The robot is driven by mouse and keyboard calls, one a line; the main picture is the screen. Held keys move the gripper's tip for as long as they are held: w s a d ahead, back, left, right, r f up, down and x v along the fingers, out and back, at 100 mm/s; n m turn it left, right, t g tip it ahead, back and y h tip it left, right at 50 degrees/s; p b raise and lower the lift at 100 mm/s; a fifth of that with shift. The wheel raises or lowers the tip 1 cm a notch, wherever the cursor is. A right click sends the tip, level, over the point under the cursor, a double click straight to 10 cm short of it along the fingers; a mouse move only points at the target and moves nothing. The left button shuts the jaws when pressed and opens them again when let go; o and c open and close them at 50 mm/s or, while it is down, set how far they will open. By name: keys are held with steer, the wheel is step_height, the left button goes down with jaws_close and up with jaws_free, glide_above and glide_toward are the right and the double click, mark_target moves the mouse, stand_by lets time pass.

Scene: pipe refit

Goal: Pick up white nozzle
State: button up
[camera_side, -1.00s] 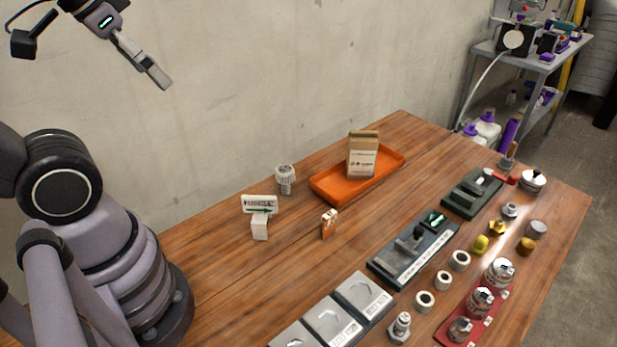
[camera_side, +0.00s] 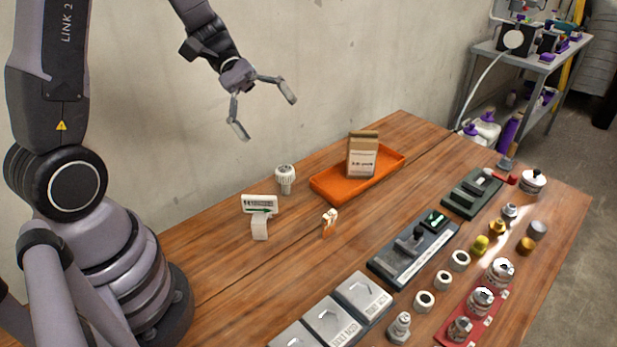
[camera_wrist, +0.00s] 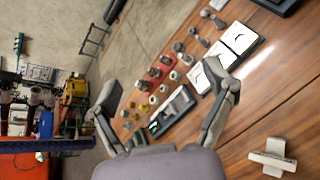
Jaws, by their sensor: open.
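A white ribbed-top piece with a narrower grey stem, which looks like the white nozzle (camera_side: 285,178), stands upright on the wooden table near the wall, left of the orange tray. I cannot make it out in the wrist view. My gripper (camera_side: 264,112) is open and empty, high above the table's back edge, up and to the left of the tray. Its two spread fingers also show in the wrist view (camera_wrist: 162,78), with nothing between them up close.
The orange tray (camera_side: 386,175) holds a cardboard box (camera_side: 362,158). A white label stand (camera_side: 260,206) and a small orange-and-white item (camera_side: 329,221) stand near the nozzle. Dark fixtures (camera_side: 412,252), a red rack (camera_side: 472,318) and several fittings fill the right side.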

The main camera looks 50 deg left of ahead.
steer(key=w+a+f+n+t+h, duration=0.3)
steer(key=w+f+n+t, duration=0.1)
steer(key=w+n, duration=0.15)
steer(key=n+t+y, duration=0.5)
steer(key=n+t, duration=0.7)
glide_above(285, 169)
steer(key=s+d, duration=0.3)
step_height(285, 169, down, 15)
steer(key=a+f+n+y, duration=0.1)
steer(key=f+y, duration=0.1)
steer(key=f, duration=0.1)
steer(key=s+a+f+n+t+y, duration=0.1)
steer(key=a+f+n+y, duration=0.1)
steer(key=f, duration=0.1)
steer(key=a+f+n+t+y, duration=0.1)
steer(key=f+n, duration=0.1)
steer(key=shift+s+a+f+n+y, duration=0.2)
steer(key=shift+s+f+n+y, duration=0.1)
steer(key=shift+f+y, duration=0.1)
steer(key=shift+w+f, duration=0.1)
steer(key=shift+w, duration=0.2)
steer(key=shift+x, duration=2.1)
steer(key=c, duration=1.2)
steer(key=shift+o, duration=0.2)
